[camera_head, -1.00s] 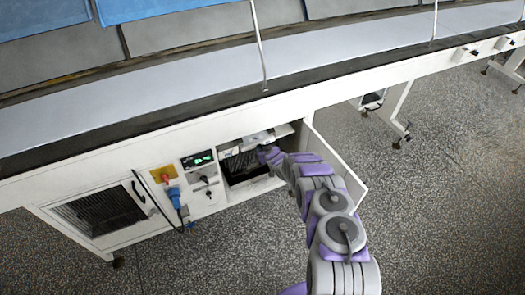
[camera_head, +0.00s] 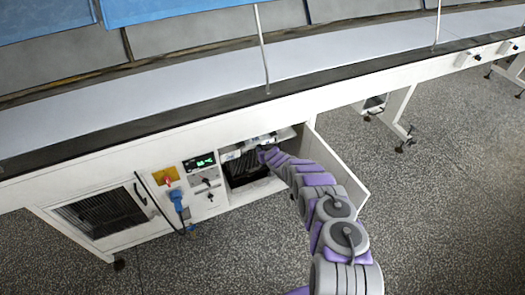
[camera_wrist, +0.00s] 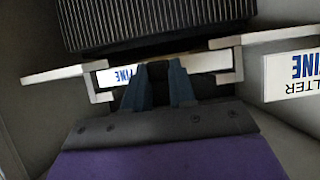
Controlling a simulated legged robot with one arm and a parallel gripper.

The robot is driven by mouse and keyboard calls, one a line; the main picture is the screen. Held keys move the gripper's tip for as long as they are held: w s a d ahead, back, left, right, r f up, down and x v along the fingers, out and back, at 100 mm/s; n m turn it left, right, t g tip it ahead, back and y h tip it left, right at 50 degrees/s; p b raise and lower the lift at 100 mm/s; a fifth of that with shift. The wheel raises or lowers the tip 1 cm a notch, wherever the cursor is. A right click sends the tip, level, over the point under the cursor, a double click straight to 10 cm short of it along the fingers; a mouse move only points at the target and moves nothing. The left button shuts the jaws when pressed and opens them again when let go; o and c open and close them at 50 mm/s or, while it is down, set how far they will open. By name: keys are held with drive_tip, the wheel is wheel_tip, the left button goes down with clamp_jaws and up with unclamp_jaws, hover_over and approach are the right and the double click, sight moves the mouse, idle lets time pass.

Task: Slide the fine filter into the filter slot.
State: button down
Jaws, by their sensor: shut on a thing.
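My gripper (camera_head: 264,153) reaches into the open cabinet bay under the conveyor. In the wrist view my gripper (camera_wrist: 166,72) has its two dark fingers close together, shut on the front of the fine filter (camera_wrist: 204,64). The filter's white front edge carries blue "FINE" lettering, upside down here and partly covered by the fingers. White brackets of the filter slot (camera_wrist: 50,77) stand at both ends of that edge. I cannot tell how deep the filter sits between them. A white label (camera_wrist: 291,73) reading "FILTER FINE" is on the right. The filter is mostly hidden in the head view.
A black ribbed block (camera_head: 247,170) fills the lower part of the bay. The bay's white door (camera_head: 338,165) stands open, close to the right of my arm. A control panel (camera_head: 203,170) and a blue plug with cable (camera_head: 177,198) are left of the bay. The floor in front is clear.

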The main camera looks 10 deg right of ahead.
drive_tip(key=shift+w+a, duration=0.1)
drive_tip(key=shift+w, duration=0.55)
drive_tip(key=c, duration=0.8)
unclamp_jaws()
drive_tip(key=shift+c, duration=0.2)
drive_tip(key=shift+r, duration=0.1)
